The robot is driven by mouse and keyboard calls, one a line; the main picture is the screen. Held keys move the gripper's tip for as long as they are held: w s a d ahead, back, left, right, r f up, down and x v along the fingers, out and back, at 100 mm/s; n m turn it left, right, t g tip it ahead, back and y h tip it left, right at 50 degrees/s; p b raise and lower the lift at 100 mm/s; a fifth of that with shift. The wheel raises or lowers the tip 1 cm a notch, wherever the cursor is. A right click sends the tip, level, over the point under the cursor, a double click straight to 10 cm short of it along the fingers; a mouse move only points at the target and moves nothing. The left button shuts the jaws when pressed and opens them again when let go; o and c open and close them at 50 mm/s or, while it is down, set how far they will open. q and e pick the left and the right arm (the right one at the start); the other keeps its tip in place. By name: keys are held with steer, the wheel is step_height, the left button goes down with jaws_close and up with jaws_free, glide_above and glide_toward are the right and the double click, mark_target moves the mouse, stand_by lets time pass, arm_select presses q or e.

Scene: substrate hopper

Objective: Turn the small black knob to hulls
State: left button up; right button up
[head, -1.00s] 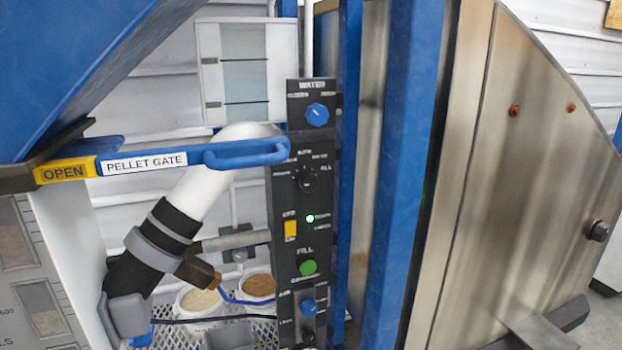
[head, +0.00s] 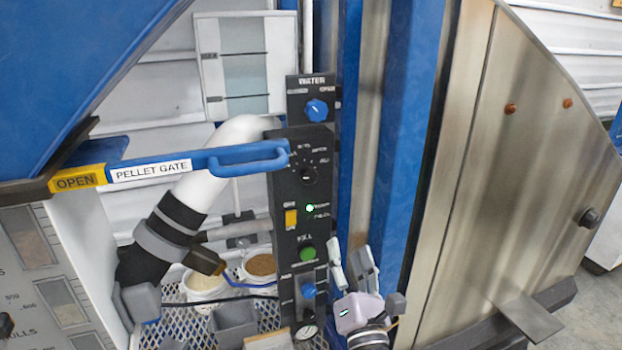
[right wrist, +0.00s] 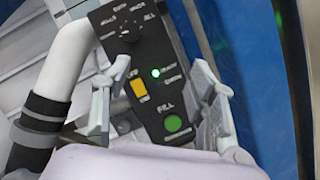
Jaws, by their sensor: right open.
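The small black knob (head: 308,175) sits on the black control panel (head: 284,215), below the blue water knob (head: 317,110) and above the yellow switch. Small white labels ring it, but I cannot read them surely or tell where it points. In the right wrist view the knob (right wrist: 130,34) is near the top. My right gripper (head: 354,262) is open and empty in the head view, beside the panel's lower right edge, below the knob. In the right wrist view its two fingers (right wrist: 154,85) stand apart on either side of the panel. My left gripper is not in view.
The blue pellet gate handle (head: 250,158) reaches across to the panel's left edge near the knob. A white pipe (head: 203,190) is left of the panel. A blue post (head: 395,140) stands on the right. Yellow switch (head: 291,218) and green fill button (head: 307,254) are below the knob.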

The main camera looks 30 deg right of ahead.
steer(key=w+a+r+n+t+y, duration=0.1)
steer(key=a+n+t+y, duration=0.1)
steer(key=n, duration=0.4)
steer(key=n+p, duration=0.1)
steer(key=p, duration=0.3)
glide_toward(310, 178)
steer(key=shift+y, duration=0.4)
steer(key=p+x, duration=0.3)
steer(key=x, duration=0.5)
steer(key=shift+d+r, duration=0.15)
steer(key=shift+d, duration=0.05)
steer(key=shift+w+d+r, duration=0.15)
steer(key=shift+w+d, duration=0.05)
steer(key=shift+w, duration=0.35)
steer(key=shift+c, duration=0.3)
steer(key=c, duration=1.1)
